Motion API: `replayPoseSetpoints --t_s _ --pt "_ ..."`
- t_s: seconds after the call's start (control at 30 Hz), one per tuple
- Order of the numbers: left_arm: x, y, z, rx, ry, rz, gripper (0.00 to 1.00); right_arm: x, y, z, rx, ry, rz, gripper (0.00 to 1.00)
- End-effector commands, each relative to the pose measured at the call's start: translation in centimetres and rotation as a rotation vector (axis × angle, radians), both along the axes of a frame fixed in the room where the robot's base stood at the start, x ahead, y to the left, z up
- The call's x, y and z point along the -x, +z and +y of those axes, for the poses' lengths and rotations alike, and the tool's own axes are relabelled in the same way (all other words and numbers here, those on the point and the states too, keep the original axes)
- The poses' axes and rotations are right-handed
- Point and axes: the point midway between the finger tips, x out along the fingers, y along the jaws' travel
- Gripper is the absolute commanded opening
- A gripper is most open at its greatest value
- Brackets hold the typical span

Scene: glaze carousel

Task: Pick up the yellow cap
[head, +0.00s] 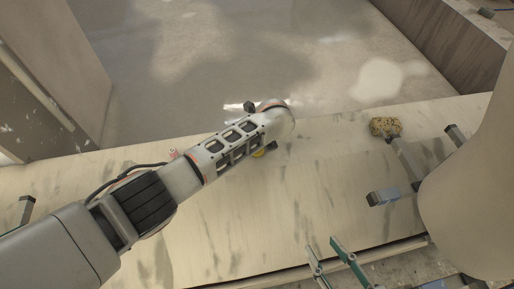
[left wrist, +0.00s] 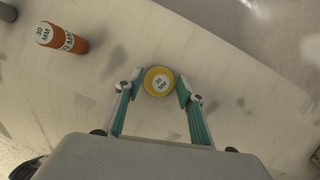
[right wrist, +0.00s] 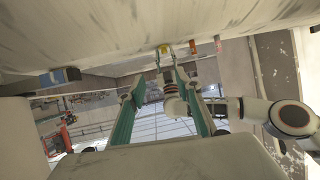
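The fingers are open, one on each side, with a narrow gap to the cap. In the head view only a sliver of the cap (head: 259,154) shows beside my left arm, which hides the rest. The cap also shows small in the right wrist view (right wrist: 163,50). My right gripper (head: 324,248) is open and empty near the front edge of the board, away from the cap; its fingers also show in the right wrist view (right wrist: 157,92).
An orange cylinder (left wrist: 63,39) marked 30 MM lies or stands left of the cap. A speckled yellow sponge (head: 385,126) is on the pale board (head: 220,230) at the right. Grey clamp-like pieces (head: 388,195) are near it. The board between is clear.

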Motion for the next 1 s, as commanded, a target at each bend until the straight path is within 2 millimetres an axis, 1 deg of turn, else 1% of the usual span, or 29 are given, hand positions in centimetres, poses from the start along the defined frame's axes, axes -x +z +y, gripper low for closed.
replayPoseSetpoints --t_s 0.03,0.07,0.1,0.17,0.2,0.47,0.57,0.67,0.77,0.9,1.0 --pt "-0.1 0.3 0.0 0.001 0.000 -0.004 0.39 -0.1 0.1 0.0 0.000 0.000 -0.003 0.34" --pt "-0.1 0.3 0.0 0.001 0.000 -0.004 0.31 0.0 0.1 0.0 0.000 0.000 -0.002 0.34" --pt "-0.1 0.3 0.0 0.001 0.000 -0.004 0.20 0.0 0.1 0.0 -0.001 0.000 -0.002 0.34" --pt "-0.1 0.3 0.0 0.001 0.000 -0.003 0.05 0.0 0.1 0.0 0.000 0.000 -0.001 0.34" --pt "-0.1 0.3 0.0 0.000 0.001 -0.002 0.00 0.0 0.0 0.0 0.000 0.000 0.000 0.34" --pt "0.0 0.1 0.0 0.000 0.001 0.000 0.00 0.1 -0.2 0.0 0.001 0.001 0.004 0.34" --pt "-0.1 0.7 0.0 0.000 0.001 -0.002 0.00 0.0 0.2 0.0 0.002 0.002 -0.004 0.34" --pt "-0.3 2.3 0.0 0.000 0.002 -0.009 0.00 -0.4 0.9 -0.1 0.013 0.004 -0.018 0.34" --pt "-0.5 4.8 0.0 0.001 0.000 -0.016 0.00 -0.6 1.0 -0.5 0.039 0.008 -0.022 0.34" --pt "-0.5 7.7 0.0 0.001 0.002 -0.017 0.00 0.0 0.2 -1.7 0.090 0.013 -0.003 0.34" --pt "-0.4 9.1 -0.1 0.002 0.001 -0.014 0.00 0.8 -0.9 -2.7 0.130 0.021 0.024 0.34"
